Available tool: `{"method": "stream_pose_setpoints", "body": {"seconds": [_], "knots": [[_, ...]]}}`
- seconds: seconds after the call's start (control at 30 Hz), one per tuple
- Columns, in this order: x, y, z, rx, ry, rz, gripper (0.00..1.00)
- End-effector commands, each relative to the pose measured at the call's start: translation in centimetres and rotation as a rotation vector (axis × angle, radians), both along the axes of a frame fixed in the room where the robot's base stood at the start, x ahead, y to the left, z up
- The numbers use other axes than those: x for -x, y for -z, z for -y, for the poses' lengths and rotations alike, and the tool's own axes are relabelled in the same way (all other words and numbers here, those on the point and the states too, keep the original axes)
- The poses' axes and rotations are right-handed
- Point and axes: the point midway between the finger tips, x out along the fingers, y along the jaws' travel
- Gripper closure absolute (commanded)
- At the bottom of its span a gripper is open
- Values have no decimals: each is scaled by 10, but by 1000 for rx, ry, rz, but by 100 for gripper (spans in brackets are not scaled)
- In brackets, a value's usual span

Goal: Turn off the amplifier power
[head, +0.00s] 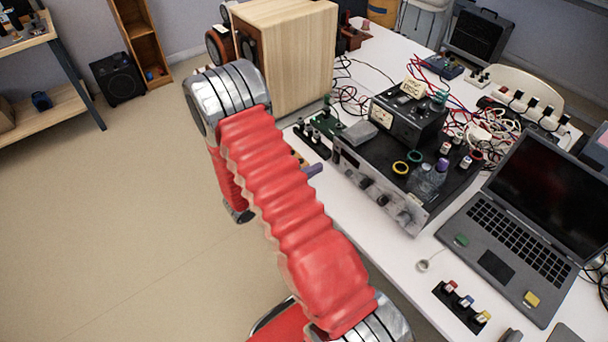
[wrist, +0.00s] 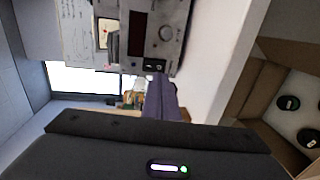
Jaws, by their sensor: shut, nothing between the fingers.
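The amplifier (head: 420,212) is a wide grey-black unit on the white table in the head view, with a worn front panel carrying knobs and a dark window. In the wrist view its panel (wrist: 178,50) appears turned on its side, with a round knob (wrist: 167,33) and a small black switch (wrist: 154,65). My gripper (head: 316,168) shows only as a purple-grey fingertip beyond my red arm, left of the panel. In the wrist view my gripper (wrist: 157,80) is shut and empty, its tips close to the switch. I cannot tell whether they touch or which way the switch is set.
A black meter box (head: 405,120) and bottles stand on the amplifier. A wooden speaker (head: 290,55) stands behind my arm. An open laptop (head: 520,220) and a small connector strip (head: 462,304) lie to the right. Loose cables (head: 485,130) spread behind.

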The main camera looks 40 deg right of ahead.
Motion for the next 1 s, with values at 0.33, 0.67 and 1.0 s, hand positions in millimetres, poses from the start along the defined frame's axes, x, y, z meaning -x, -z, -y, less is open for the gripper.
{"method": "stream_pose_setpoints", "body": {"seconds": [0.33,0.67,1.0], "knots": [[-1,6,41,-1,1,0,100],[-1,7,48,-1,-1,0,100],[-4,8,45,15,-8,0,100]]}}
